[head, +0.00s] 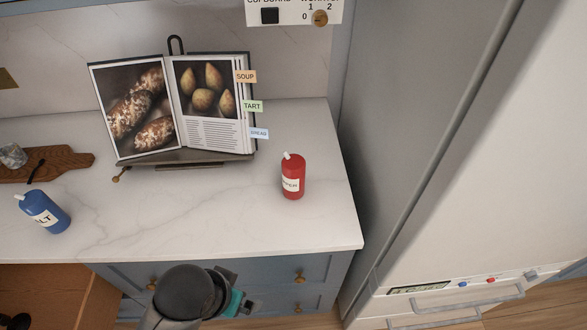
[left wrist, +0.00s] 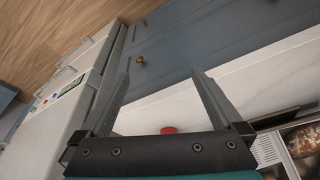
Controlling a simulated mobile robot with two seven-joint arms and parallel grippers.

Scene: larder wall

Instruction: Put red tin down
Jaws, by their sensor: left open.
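The red tin (head: 293,180), with a white label and a pale spout, stands upright on the pale marble counter (head: 215,215), right of the open cookbook. A small red patch of it (left wrist: 168,130) shows low in the left wrist view, just beyond the gripper's base; the rest is hidden there. My left gripper (head: 246,304) is in front of the counter edge, low in the head view, apart from the tin. In the left wrist view its two fingers (left wrist: 161,70) are spread wide with nothing between them. My right gripper is in neither view.
The cookbook (head: 205,95) on its stand is at the back. A blue tin (head: 45,212) and a wooden board (head: 60,160) are at left. A tall grey fridge (head: 415,110) stands right. Blue drawers (head: 320,272) with brass knobs are below the counter. Counter around the red tin is clear.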

